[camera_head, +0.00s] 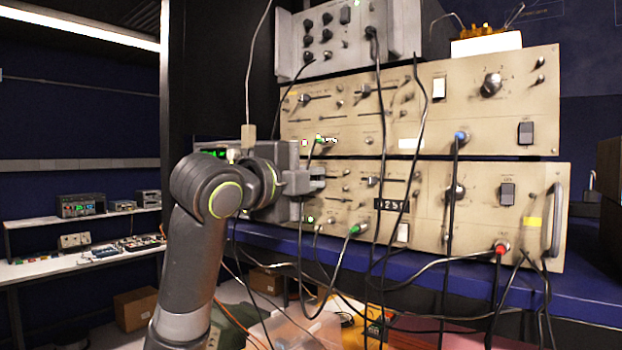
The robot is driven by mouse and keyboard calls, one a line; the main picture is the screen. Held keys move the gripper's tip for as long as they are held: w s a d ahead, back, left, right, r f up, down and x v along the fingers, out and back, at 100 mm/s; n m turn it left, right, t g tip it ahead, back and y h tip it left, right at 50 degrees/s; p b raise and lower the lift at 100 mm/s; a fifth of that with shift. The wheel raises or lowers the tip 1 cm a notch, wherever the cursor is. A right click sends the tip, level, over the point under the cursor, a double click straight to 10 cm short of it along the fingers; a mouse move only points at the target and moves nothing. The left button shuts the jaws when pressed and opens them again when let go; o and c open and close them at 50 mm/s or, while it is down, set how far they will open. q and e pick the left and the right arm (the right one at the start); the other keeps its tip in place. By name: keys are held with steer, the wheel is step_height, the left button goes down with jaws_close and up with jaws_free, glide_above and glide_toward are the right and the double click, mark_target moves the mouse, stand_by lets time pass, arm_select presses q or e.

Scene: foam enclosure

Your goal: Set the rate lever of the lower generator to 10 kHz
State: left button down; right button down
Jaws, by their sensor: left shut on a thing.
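The lower generator (470,225) is a beige panel with knobs, small levers, a display and a handle at its right end. It sits on a blue shelf under a second beige unit. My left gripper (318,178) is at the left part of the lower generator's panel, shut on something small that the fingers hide. I take it to be a lever on the panel, but its setting cannot be read. Other small levers (372,181) show just right of the fingers. My right gripper is not in view.
Black cables hang in front of the panels, and a green plug (356,229) and a red plug (500,248) stick out of the lower generator. The upper beige unit (440,110) and a grey unit (345,40) are stacked above. A blue shelf edge (590,291) runs below.

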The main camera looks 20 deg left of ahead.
arm_select(q)
steer(key=shift+d, duration=0.1)
steer(key=shift+s+d+f+b, duration=0.2)
steer(key=shift+d+b, duration=0.15)
steer(key=shift+d, duration=0.25)
steer(key=shift+s+d+r, duration=0.15)
steer(key=shift+s+d, duration=0.05)
steer(key=shift+d, duration=0.2)
steer(key=c, duration=1.8)
jaws_free()
steer(key=o, duration=0.3)
steer(key=shift+d, duration=0.1)
